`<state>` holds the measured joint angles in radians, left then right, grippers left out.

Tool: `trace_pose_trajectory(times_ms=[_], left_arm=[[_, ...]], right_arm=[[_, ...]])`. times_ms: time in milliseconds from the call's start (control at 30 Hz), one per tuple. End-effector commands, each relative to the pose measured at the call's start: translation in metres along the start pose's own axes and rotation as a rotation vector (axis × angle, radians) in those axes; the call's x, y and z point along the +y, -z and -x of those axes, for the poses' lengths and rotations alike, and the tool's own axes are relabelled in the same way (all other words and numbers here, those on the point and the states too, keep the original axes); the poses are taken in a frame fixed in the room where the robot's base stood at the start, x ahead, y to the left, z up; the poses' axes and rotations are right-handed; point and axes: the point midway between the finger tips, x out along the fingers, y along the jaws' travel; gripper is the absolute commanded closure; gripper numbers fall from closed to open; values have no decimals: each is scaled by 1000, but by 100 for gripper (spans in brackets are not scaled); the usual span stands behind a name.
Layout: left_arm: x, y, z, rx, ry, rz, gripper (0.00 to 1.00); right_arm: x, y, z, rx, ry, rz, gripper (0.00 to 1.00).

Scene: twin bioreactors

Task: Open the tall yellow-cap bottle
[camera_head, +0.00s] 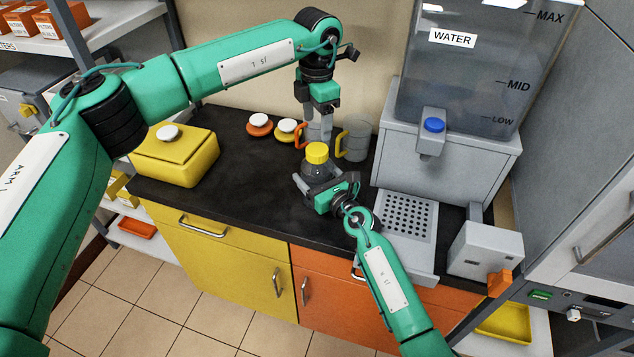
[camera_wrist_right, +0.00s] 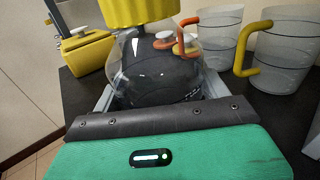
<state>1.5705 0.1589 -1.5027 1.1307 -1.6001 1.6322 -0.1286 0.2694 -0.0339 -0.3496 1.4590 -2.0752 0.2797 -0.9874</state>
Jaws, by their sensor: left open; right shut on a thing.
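The tall bottle (camera_head: 314,171) stands upright on the dark counter, clear-walled with dark contents and a yellow cap (camera_head: 317,152) on top. In the right wrist view the bottle body (camera_wrist_right: 160,75) fills the middle, with the cap (camera_wrist_right: 140,12) cut off by the top edge. My right gripper (camera_head: 318,188) is shut on the bottle's body from the front right. My left gripper (camera_head: 316,128) points down above and just behind the cap in the picture. Its jaws are open and empty, and it appears apart from the cap.
Two clear jugs, one with a yellow handle (camera_head: 342,140) and one with an orange handle (camera_head: 301,134), stand behind the bottle. Small white-knobbed lids (camera_head: 260,125) and a yellow box (camera_head: 175,157) are to the left. A water dispenser (camera_head: 445,150) with a drip tray (camera_head: 408,218) is to the right.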

Motion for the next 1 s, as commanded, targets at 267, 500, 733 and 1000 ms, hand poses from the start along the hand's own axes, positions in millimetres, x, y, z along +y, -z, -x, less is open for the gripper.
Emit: trace_pose_trajectory(times_ms=[267,500,733,1000], left_arm=[[0,0,0,0,0,-89,35],[0,0,0,0,1,-431,35],[0,0,0,0,0,-804,35],[0,0,0,0,0,-1243,35]], right_arm=[[0,0,0,1,0,0,88],[0,0,0,1,0,-1,88],[0,0,0,1,0,0,88],[0,0,0,1,0,0,88]])
